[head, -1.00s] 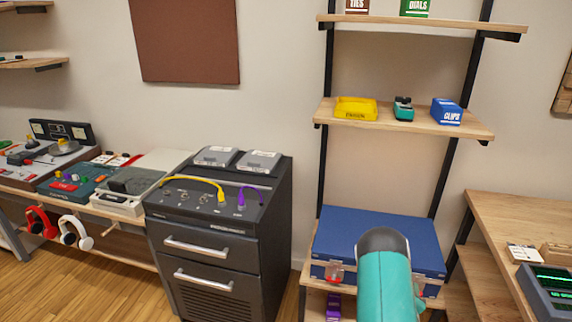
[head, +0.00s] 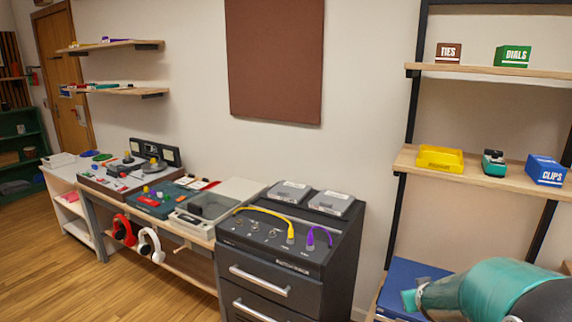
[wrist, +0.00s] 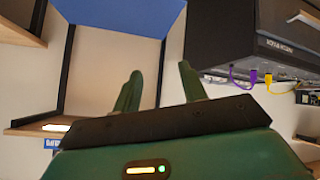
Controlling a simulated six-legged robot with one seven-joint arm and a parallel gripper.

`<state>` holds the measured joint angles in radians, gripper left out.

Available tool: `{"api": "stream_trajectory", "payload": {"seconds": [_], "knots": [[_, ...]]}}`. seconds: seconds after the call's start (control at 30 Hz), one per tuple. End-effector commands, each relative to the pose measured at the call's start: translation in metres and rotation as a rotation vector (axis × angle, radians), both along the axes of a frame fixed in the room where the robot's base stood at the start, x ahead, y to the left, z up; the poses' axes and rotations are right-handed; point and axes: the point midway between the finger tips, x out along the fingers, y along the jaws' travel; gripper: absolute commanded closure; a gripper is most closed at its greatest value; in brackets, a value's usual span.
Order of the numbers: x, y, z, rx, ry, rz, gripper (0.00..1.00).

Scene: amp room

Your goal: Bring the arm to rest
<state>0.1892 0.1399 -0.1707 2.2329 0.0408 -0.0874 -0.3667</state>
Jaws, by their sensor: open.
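My gripper (wrist: 160,92) shows in the wrist view with its two green fingers apart and nothing between them. The wrist picture appears upside down, with the blue case (wrist: 115,15) at the top and the dark cabinet (wrist: 255,35) at upper right. In the head view my teal arm is at the lower right, in front of the blue case (head: 408,272) on the low shelf.
The black cabinet (head: 290,260) with yellow and purple cables stands left of my arm. A shelf (head: 400,161) above the arm holds a yellow tray (head: 440,158), a teal device (head: 494,163) and a blue clips box (head: 545,171). Open wooden floor (head: 110,285) lies at lower left.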

Motion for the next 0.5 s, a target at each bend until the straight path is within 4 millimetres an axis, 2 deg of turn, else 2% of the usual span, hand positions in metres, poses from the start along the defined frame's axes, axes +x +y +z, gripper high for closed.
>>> {"api": "stream_trajectory", "payload": {"seconds": [0.03, 0.2, 0.37, 0.5], "knots": [[-0.008, 0.017, 0.017, 0.027, 0.002, 0.014, 0.58], [-0.044, 0.069, 0.053, 0.123, 0.050, 0.045, 0.58], [-0.089, 0.112, 0.080, 0.194, 0.108, 0.072, 0.58], [-0.134, 0.145, 0.098, 0.240, 0.163, 0.091, 0.58]]}}
